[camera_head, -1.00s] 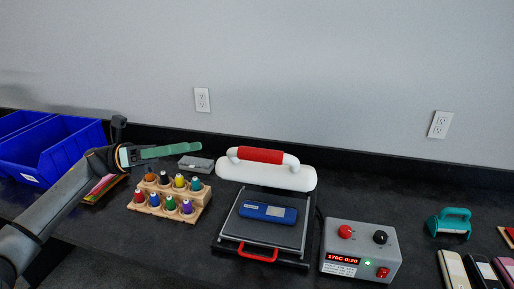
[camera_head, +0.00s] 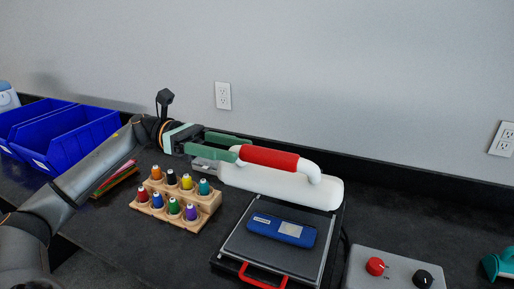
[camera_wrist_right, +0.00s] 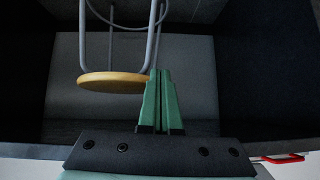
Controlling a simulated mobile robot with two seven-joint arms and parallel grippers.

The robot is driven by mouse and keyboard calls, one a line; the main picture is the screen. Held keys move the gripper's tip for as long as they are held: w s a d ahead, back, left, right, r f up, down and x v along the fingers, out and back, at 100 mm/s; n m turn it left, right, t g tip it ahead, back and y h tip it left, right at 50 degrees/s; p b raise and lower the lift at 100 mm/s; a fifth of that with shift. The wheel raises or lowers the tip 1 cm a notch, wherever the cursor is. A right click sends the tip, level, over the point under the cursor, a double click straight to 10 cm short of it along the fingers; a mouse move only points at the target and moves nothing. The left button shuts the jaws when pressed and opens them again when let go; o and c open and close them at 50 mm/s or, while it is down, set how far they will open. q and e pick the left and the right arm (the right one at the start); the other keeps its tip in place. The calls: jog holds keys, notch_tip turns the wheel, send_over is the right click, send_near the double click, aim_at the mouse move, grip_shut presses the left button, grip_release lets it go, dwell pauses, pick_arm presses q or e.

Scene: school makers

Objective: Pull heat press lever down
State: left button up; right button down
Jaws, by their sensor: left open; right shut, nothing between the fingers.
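The heat press shows in the head view, with its white upper part (camera_head: 275,184) lifted behind the dark lower plate (camera_head: 262,262). The red grip of its lever (camera_head: 269,158) lies across the top of the white part. A blue item (camera_head: 282,229) with a pale label lies on the plate. My left gripper (camera_head: 244,148) is open at the left end of the red grip. Its green fingers point right, on either side of the lever's white left bend; contact is unclear. My right gripper (camera_wrist_right: 160,74) is shut and empty in the right wrist view.
A wooden rack of thread spools (camera_head: 178,204) stands left of the press. Blue bins (camera_head: 78,140) are further left. A control box with knobs (camera_head: 392,272) is at right. Below my right gripper is a stool with a wooden seat (camera_wrist_right: 113,82).

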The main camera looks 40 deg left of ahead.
aim_at(243, 152)
pick_arm(q)
jog(key=p+x, duration=0.1)
jog(key=x, duration=0.3)
jog(key=shift+d+r, duration=0.15)
jog(key=shift+w+d, duration=0.1)
jog(key=shift+d, duration=0.4)
grip_shut()
dwell(0.9)
